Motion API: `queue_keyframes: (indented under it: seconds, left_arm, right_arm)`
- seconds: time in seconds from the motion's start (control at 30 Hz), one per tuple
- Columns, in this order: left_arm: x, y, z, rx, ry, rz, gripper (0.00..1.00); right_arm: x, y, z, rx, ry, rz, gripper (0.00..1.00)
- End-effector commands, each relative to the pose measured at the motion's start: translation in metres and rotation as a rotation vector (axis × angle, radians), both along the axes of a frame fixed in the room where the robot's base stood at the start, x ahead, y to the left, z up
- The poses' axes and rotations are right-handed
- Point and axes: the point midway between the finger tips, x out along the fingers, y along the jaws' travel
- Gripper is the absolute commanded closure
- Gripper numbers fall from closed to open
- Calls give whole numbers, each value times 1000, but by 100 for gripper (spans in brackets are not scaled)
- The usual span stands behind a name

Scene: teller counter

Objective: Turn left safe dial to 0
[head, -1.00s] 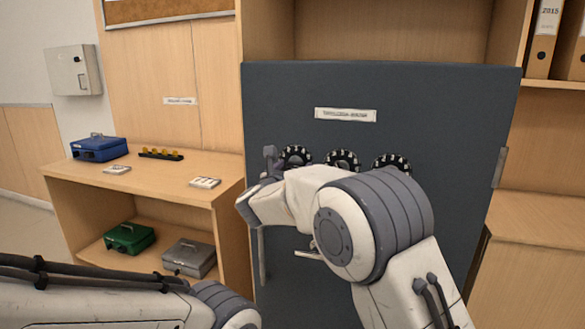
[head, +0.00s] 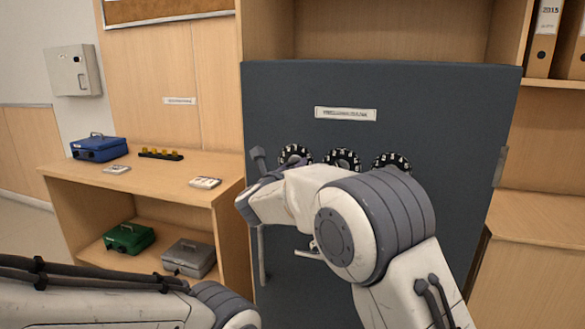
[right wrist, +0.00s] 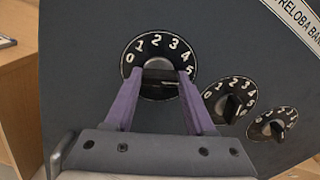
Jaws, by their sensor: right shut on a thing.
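The left safe dial (head: 295,153), black with white digits, is on the dark grey safe door (head: 420,115). In the right wrist view the left dial (right wrist: 152,53) shows the digits 0 to 5 around its upper rim, with 0 at the left. My right gripper (right wrist: 162,78) is shut on this dial's central knob, with one purple finger on each side. The fingers hide part of the knob and lower rim, so I cannot tell which digit is set. In the head view my right wrist covers the fingertips. My left gripper is out of view; only its arm shows at lower left.
The middle dial (head: 342,158) and right dial (head: 392,162) sit close beside the left one. A door handle (head: 262,255) hangs below. A wooden shelf unit (head: 130,184) with cash boxes stands left of the safe.

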Motion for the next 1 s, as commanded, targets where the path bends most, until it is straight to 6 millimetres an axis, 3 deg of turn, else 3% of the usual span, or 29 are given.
queue_keyframes:
  seconds: [0.47, 1.0]
  left_arm:
    - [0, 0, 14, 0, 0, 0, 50]
    - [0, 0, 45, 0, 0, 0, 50]
  right_arm:
    - [0, 1, 2, -433, 142, 1, 100]
    - [0, 3, 3, -923, 300, 3, 100]
